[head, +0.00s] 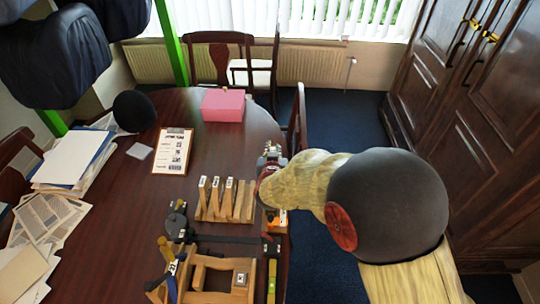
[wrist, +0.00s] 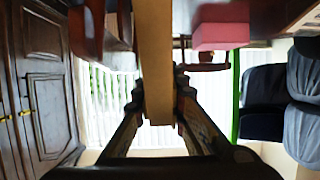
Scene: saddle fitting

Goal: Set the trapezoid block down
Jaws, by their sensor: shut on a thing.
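My gripper (wrist: 158,108) shows in the wrist view with a finger on each side of a long tan wooden block (wrist: 155,50). The fingers are shut on this block, which I take to be the trapezoid block. Its full outline is cut off by the top of the picture. In the head view my gripper (head: 269,172) is at the right edge of the table, just right of a wooden rack (head: 226,218) with several upright labelled pieces. My arm hides most of the held block there, so its gap to the table cannot be told.
The dark table (head: 110,235) has a wooden frame (head: 215,297), a black clamp (head: 225,239) and a yellow bar (head: 271,282) at its front. A clipboard (head: 172,152) and pink box (head: 223,105) lie farther back. Papers (head: 75,157) cover the left. Bare tabletop shows mid-left.

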